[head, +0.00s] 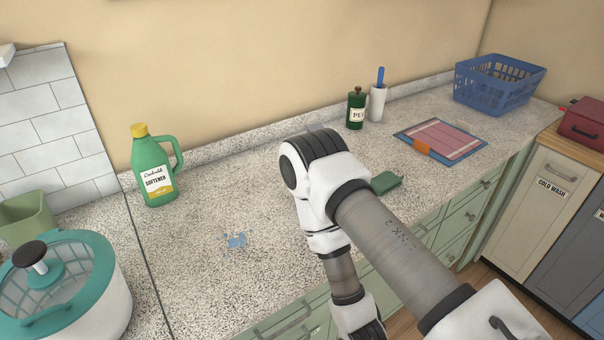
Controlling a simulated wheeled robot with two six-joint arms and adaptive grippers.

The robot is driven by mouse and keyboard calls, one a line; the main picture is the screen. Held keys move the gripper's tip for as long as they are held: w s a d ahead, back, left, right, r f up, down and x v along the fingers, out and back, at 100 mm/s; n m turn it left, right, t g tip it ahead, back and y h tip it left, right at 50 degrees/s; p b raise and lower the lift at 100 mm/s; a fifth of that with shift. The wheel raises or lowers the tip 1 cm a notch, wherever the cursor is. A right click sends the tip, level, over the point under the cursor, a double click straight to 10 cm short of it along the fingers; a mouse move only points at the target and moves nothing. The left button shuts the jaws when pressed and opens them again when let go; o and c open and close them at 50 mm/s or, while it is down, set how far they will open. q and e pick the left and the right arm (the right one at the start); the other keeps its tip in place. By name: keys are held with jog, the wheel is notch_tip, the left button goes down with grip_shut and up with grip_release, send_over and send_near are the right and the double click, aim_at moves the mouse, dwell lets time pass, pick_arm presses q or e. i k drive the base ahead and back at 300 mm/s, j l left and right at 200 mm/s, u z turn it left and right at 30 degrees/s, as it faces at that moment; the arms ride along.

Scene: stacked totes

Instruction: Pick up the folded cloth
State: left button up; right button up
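A small dark green piece (386,182) lies flat on the speckled counter, just right of my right arm, which may hide part of it. It looks like a folded cloth, but I cannot tell for certain. A flat pink, cloth-like sheet (445,137) lies on a blue-edged board further back to the right, with an orange piece at its near left edge. My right arm comes in from the lower right, bends over the counter and runs down out of the bottom edge. Its gripper does not show. My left gripper does not show either.
A green softener jug (155,170) stands at the back left. A teal-lidded pot (70,290) is at the front left. A green bottle (356,108), a white cylinder (377,103) and a blue basket (498,85) stand along the wall. A small blue item (236,240) lies mid-counter, with free room around it.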

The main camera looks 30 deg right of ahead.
aim_at(384, 182)
jog(key=l+u, duration=0.3)
jog(key=k+l+u, duration=0.1)
jog(key=l+u, duration=0.25)
jog(key=l, duration=0.15)
jog(key=k+l+u, duration=0.15)
jog(key=l+u, duration=0.15)
jog(key=k+l+u, duration=0.15)
jog(key=l+u, duration=0.15)
jog(key=k+l+u, duration=0.4)
jog(key=l+u, duration=0.25)
